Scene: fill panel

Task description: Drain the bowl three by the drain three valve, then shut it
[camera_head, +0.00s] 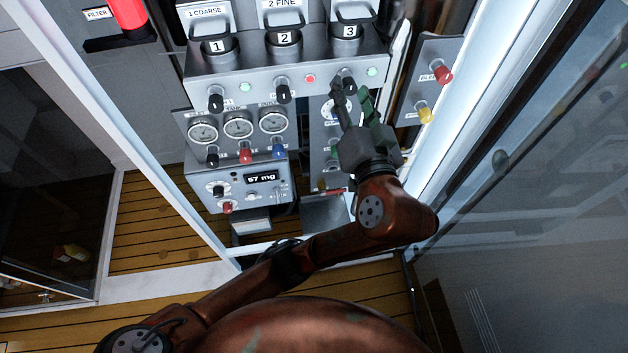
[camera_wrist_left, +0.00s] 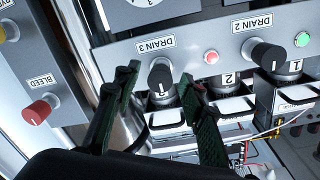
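The drain three valve is a black knob (camera_head: 347,80) under bowl three (camera_head: 345,38) at the right end of the grey panel. In the left wrist view, which is upside down, the knob (camera_wrist_left: 160,75) sits by the label DRAIN 3. My left gripper (camera_head: 353,96) is open, with its dark green fingers pointing up at the knob. In the wrist view the knob appears between the fingertips, with a gap on each side; I cannot tell if they reach around it. Whether the valve is open or shut is unclear. My right gripper is not in view.
The drain two knob (camera_head: 283,93) and drain one knob (camera_head: 215,98) are further left. A red lamp (camera_head: 310,77) lies between drains two and three. Gauges (camera_head: 238,128) and a display box (camera_head: 262,177) are below. A side panel with a red knob (camera_head: 442,74) stands close on the right.

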